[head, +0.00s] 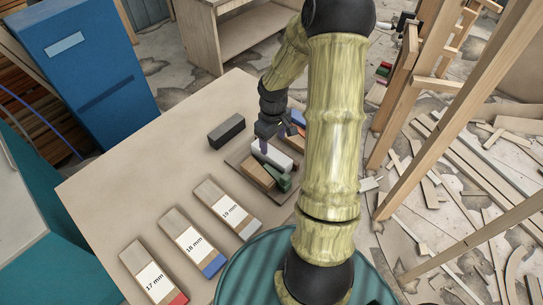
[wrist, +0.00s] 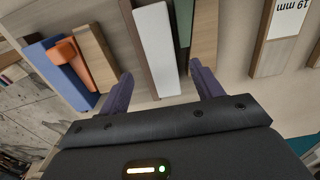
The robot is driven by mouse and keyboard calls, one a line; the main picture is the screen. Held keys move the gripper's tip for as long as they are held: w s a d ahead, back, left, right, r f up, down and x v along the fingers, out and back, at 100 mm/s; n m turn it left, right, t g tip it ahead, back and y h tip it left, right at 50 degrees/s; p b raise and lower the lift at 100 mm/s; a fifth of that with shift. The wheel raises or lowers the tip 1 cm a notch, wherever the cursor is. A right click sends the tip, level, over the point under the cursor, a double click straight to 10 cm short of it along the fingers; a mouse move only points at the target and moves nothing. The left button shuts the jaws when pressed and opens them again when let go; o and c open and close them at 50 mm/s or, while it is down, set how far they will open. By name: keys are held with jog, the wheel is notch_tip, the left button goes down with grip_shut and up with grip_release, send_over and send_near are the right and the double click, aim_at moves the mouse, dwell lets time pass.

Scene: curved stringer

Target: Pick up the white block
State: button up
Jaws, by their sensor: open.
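The white block (head: 273,156) lies among other blocks on a brown board on the table. In the wrist view the white block (wrist: 156,45) is a long pale bar, with its near end between my fingers in the picture. My gripper (head: 266,143) is just above the block, fingers pointing down. In the wrist view my gripper (wrist: 162,72) is open, one purple finger on each side of the white block's line. I cannot tell how much height separates the fingertips from it. Part of the block is hidden in the head view by my fingers.
A green block (wrist: 184,22) and a wooden block (head: 257,174) lie close beside it. Orange (wrist: 72,60) and blue (wrist: 58,72) blocks lie on the other side. A dark block (head: 226,131) and wooden blocks labelled 17 mm (head: 153,272), 18 mm (head: 194,243) and 19 mm (head: 228,208) stand apart.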

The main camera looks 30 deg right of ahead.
aim_at(271, 152)
jog(key=shift+w+a+f+p, duration=0.1)
jog(key=shift+f+p, duration=0.25)
jog(key=shift+f, duration=0.95)
jog(key=shift+w+a+f+p, duration=0.1)
jog(key=shift+f+p, duration=0.25)
jog(key=shift+f, duration=0.95)
jog(key=shift+c, duration=0.4)
jog(key=c, duration=1.1)
